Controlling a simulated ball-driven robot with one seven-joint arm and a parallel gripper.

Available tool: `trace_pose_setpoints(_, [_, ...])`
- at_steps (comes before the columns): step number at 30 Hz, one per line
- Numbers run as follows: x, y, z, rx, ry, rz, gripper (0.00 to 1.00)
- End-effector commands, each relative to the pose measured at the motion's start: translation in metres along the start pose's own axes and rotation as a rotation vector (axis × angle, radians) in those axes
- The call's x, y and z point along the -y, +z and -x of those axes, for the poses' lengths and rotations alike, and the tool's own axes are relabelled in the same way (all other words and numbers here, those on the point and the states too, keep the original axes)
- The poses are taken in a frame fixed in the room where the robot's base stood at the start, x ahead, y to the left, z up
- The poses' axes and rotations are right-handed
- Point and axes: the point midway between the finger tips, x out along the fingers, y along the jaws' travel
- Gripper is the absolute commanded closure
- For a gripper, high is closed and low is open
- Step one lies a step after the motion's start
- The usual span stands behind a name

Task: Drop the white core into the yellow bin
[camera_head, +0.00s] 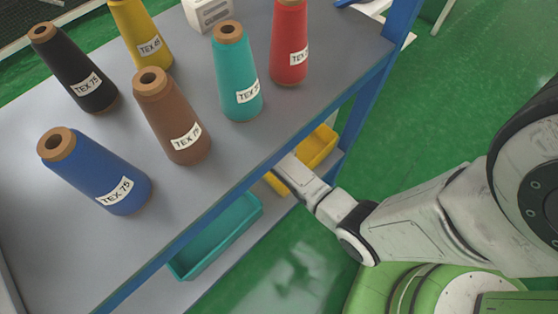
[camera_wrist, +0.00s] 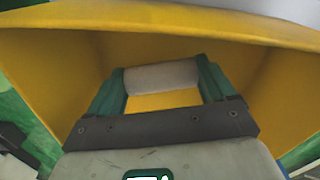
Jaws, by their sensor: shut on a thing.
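In the wrist view the white core (camera_wrist: 162,77) lies crosswise between the two green fingers of my gripper (camera_wrist: 160,82), which is shut on it. The yellow bin (camera_wrist: 45,75) surrounds the gripper, with its walls left, right and above in the picture and its floor behind the core. In the head view the yellow bin (camera_head: 318,148) stands on the lower shelf at the right end of the table, partly hidden by the tabletop and my arm. My gripper's fingers and the core are hidden there.
A teal bin (camera_head: 216,238) stands on the lower shelf left of the yellow bin. Several labelled thread cones, such as the brown one (camera_head: 172,118), stand on the grey tabletop (camera_head: 60,255) above. A blue table post (camera_head: 372,90) rises beyond the yellow bin. Green floor lies open to the right.

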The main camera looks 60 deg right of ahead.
Motion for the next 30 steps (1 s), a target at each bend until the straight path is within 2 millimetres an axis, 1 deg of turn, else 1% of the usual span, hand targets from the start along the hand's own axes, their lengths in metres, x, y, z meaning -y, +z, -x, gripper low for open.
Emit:
trace_pose_setpoints(8, [0.000, 0.000, -0.009, 0.000, 0.001, 0.000, 0.56])
trace_pose_setpoints(11, [0.000, 0.000, -0.009, 0.000, 0.000, 0.000, 0.56])
trace_pose_setpoints(12, [0.000, 0.000, -0.009, 0.000, 0.000, 0.000, 0.16])
trace_pose_setpoints(17, [0.000, 0.000, -0.009, 0.000, 0.000, 0.000, 0.00])
trace_pose_setpoints(25, [0.000, 0.000, -0.006, 0.000, 0.000, 0.000, 0.00])
trace_pose_setpoints(30, [0.001, 0.000, 0.014, -0.001, -0.002, 0.001, 0.00])
